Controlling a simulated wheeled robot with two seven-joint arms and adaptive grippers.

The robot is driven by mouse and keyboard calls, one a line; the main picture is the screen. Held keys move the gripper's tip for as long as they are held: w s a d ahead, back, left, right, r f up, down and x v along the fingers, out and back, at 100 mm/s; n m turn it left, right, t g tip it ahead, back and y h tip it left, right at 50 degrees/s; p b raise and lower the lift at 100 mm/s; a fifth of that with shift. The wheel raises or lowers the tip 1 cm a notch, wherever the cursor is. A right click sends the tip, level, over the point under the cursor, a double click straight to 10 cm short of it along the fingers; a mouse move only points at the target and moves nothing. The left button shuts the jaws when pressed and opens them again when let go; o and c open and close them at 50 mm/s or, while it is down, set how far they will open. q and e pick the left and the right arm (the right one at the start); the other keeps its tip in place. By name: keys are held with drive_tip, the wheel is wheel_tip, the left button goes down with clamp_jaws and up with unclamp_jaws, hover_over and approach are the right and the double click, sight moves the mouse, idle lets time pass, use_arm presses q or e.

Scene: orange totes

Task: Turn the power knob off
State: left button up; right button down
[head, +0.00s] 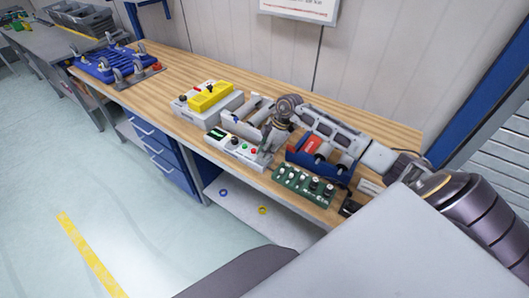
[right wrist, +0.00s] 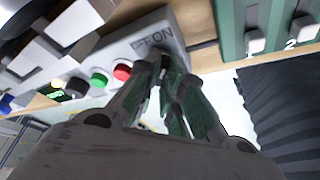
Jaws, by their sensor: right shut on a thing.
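A white control box (head: 230,142) with a small display and coloured buttons sits at the front edge of the wooden bench. In the right wrist view the same box (right wrist: 120,47) shows a green button (right wrist: 98,79), a red button (right wrist: 122,72) and an "ON" label (right wrist: 158,37). My right gripper (head: 265,158) is at the right end of the box. Its fingers (right wrist: 168,72) are closed together just below the label, shut on the power knob, which they hide. The knob's angle cannot be seen. My left gripper is not in view.
A green panel with several knobs (head: 303,183) lies right of the box, and a blue bin (head: 318,168) stands behind it. A grey box with a yellow top (head: 211,96) is at the left. A blue rack (head: 112,64) is farther along the bench (head: 160,75).

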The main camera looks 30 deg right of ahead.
drive_tip(key=n+g, duration=0.1)
drive_tip(key=n, duration=0.3)
drive_tip(key=shift+w+n+g, duration=0.2)
drive_tip(key=shift+n+g, duration=0.2)
drive_tip(key=n+g+b, duration=0.1)
drive_tip(key=n, duration=0.1)
drive_tip(key=n+g, duration=0.1)
drive_tip(key=n, duration=0.2)
drive_tip(key=shift+w+n+h+b, duration=0.1)
drive_tip(key=shift+n+h+b, duration=0.2)
drive_tip(key=shift+b, duration=0.1)
drive_tip(key=n+g+h+b, duration=0.1)
drive_tip(key=n, duration=0.3)
drive_tip(key=shift+a, duration=0.1)
drive_tip(key=shift+n+g+h+b, duration=0.35)
drive_tip(key=shift+n+b, duration=0.25)
drive_tip(key=shift+n, duration=0.9)
